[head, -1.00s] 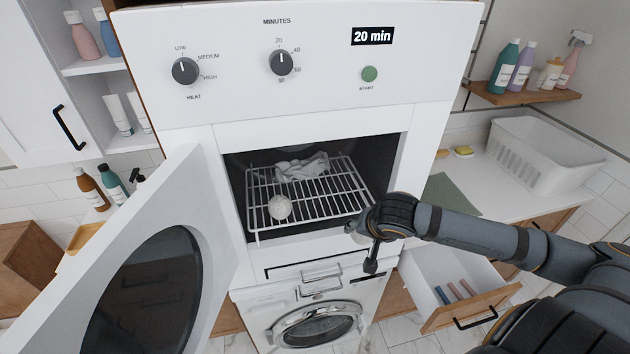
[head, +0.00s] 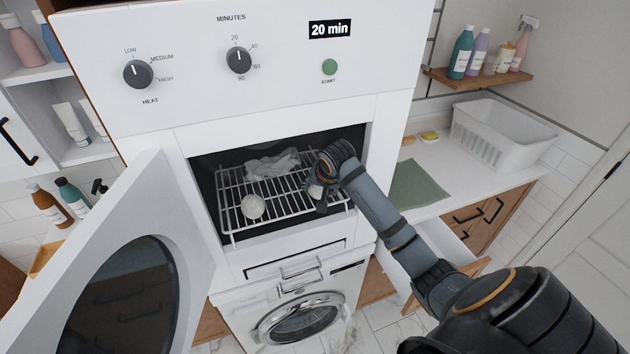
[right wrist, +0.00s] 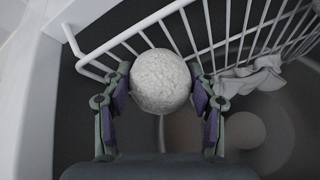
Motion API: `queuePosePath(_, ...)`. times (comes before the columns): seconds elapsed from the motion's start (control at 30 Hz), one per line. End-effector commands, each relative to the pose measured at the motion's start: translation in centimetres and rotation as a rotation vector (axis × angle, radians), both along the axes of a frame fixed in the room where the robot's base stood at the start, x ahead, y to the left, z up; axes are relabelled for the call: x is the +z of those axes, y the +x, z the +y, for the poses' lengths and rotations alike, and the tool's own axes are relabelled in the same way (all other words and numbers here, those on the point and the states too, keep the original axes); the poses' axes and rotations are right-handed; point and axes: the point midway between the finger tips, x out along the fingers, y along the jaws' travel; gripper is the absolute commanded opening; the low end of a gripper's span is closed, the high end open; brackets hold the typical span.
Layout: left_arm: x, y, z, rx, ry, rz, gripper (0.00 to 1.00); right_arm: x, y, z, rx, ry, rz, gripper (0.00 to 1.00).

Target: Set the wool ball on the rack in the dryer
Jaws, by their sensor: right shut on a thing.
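My right gripper (head: 316,188) is inside the dryer opening, over the right part of the white wire rack (head: 232,222). In the right wrist view the gripper (right wrist: 160,95) is shut on a white, rough wool ball (right wrist: 162,80). The rack's bars (right wrist: 120,40) show beside and behind this ball; I cannot tell whether it touches them. A second white ball (head: 252,207) lies on the rack's front left. A crumpled white cloth (head: 272,164) lies at the rack's back. The dryer (head: 270,106) stands open and its display reads 20 min. My left gripper is out of view.
The dryer door (head: 170,215) is swung open to the left. A washer (head: 300,322) is below. An open drawer (head: 395,272) is partly hidden by my right arm. A counter at right holds a green mat (head: 418,184) and a white basket (head: 500,135).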

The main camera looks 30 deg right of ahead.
Motion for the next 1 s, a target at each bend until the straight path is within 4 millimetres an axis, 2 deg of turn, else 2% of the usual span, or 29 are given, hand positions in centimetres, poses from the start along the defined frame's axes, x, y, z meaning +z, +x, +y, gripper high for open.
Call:
queuePosePath(0.2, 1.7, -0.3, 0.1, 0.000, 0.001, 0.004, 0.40, 0.4, 3.7, -0.8, 0.000, 0.003, 0.000, 0.32)
queuePosePath(0.23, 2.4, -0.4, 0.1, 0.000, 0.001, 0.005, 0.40, 0.3, 3.4, -0.9, 0.000, 0.002, 0.004, 0.32)
queuePosePath(0.3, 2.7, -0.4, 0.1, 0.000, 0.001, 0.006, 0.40, -0.2, 3.4, -0.9, 0.000, 0.001, 0.001, 0.32)
queuePosePath(0.7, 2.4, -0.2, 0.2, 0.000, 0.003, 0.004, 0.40, -1.0, 3.4, -0.9, 0.000, 0.000, 0.000, 0.32)
queuePosePath(0.73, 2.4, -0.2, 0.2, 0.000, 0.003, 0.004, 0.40, -1.0, 3.4, -0.9, 0.000, 0.001, -0.001, 0.62)
queuePosePath(0.87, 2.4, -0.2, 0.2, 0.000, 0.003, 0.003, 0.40, -1.0, 3.4, -0.9, 0.000, 0.001, -0.001, 0.80)
queuePosePath(1.0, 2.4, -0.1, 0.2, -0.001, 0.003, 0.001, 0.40, -0.9, 3.4, -0.9, 0.000, 0.000, -0.001, 0.81)
